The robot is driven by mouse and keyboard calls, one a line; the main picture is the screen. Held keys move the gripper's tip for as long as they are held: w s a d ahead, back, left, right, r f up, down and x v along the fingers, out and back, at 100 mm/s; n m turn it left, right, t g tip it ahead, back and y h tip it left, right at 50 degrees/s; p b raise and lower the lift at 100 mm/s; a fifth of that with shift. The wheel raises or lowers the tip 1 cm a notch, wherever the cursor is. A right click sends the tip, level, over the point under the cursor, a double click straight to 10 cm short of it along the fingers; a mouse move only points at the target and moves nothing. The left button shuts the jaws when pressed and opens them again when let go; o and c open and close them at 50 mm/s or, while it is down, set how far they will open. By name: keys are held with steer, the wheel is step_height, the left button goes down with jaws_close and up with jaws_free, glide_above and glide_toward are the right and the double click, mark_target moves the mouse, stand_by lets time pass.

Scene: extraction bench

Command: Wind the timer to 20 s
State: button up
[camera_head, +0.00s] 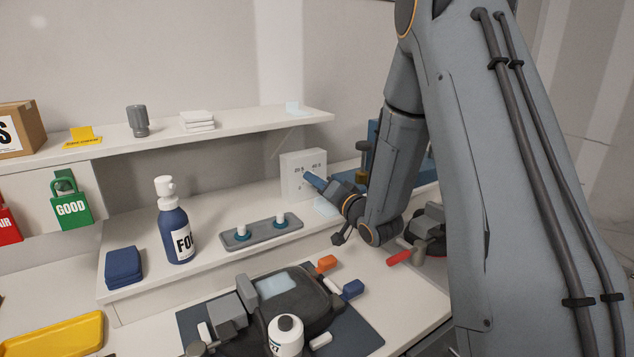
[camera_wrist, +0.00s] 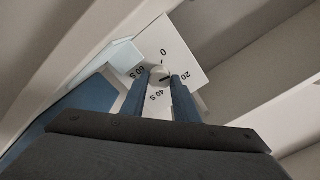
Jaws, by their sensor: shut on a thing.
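The timer (camera_head: 293,181) is a white upright box on the raised bench level, below the shelf. Its white face (camera_wrist: 184,54) fills the middle of the wrist view, with marks 0, 20, 40 S and 60 S around a small round pale knob (camera_wrist: 159,73).
A grey tray with two white-topped pieces (camera_head: 262,238) lies in front of the timer. A blue bottle (camera_head: 176,228) stands further left. The shelf (camera_head: 240,123) runs above. A dark device on a mat (camera_head: 367,338) and a red-handled tool (camera_head: 399,257) are nearer.

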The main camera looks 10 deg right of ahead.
steer(key=m, duration=0.3)
steer(key=shift+m+p, duration=0.3)
steer(key=shift+p, duration=0.1)
steer(key=shift+m+p, duration=0.5)
steer(key=shift+m, duration=1.4)
steer(key=o, duration=1.1)
steer(key=shift+c, duration=0.2)
steer(key=shift+d, duration=0.1)
steer(key=b+v, duration=0.2)
steer(key=v, duration=0.6)
